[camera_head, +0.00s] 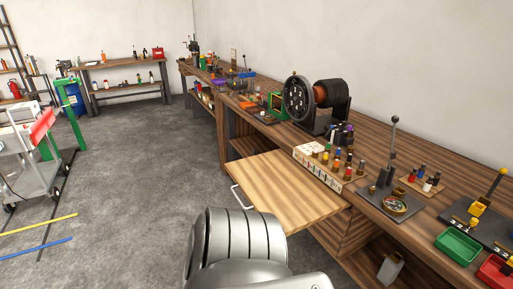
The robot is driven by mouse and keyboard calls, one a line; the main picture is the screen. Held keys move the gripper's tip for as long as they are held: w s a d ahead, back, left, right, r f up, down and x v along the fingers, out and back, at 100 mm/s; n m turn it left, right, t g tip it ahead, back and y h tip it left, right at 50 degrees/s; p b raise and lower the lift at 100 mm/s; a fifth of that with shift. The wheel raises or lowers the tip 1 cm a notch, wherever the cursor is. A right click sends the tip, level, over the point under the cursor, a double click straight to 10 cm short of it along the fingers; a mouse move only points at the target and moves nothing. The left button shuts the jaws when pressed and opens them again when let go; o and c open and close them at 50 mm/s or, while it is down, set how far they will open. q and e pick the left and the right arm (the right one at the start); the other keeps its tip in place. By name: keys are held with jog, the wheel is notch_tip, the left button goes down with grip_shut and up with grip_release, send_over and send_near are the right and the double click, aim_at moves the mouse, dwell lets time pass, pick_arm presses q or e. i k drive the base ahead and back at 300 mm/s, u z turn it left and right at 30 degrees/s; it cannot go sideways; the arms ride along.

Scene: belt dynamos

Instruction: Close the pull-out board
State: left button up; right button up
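The pull-out board (285,190) is a light wooden panel that sticks out from the front of the long workbench (375,145), below its top. It is pulled out to the left, over the floor. A pale metal handle (240,197) is on its left front edge. A silver arm link of mine shows at the bottom middle, in front of the board's near corner. Neither of my grippers can be seen in the head view.
A rack of small bottles (325,170), a dark round machine (300,98), a lever stand (385,175) and a green tray (457,246) stand on the bench. A cart (30,160) is at the left. Grey floor (130,170) left of the board is mostly clear.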

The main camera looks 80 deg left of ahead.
aim_at(273, 182)
jog(key=u, duration=0.75)
jog(key=k, duration=0.15)
jog(key=u, duration=1.9)
jog(key=k, duration=0.5)
jog(key=u, duration=0.95)
jog(key=i, duration=0.9)
jog(key=z, duration=2.4)
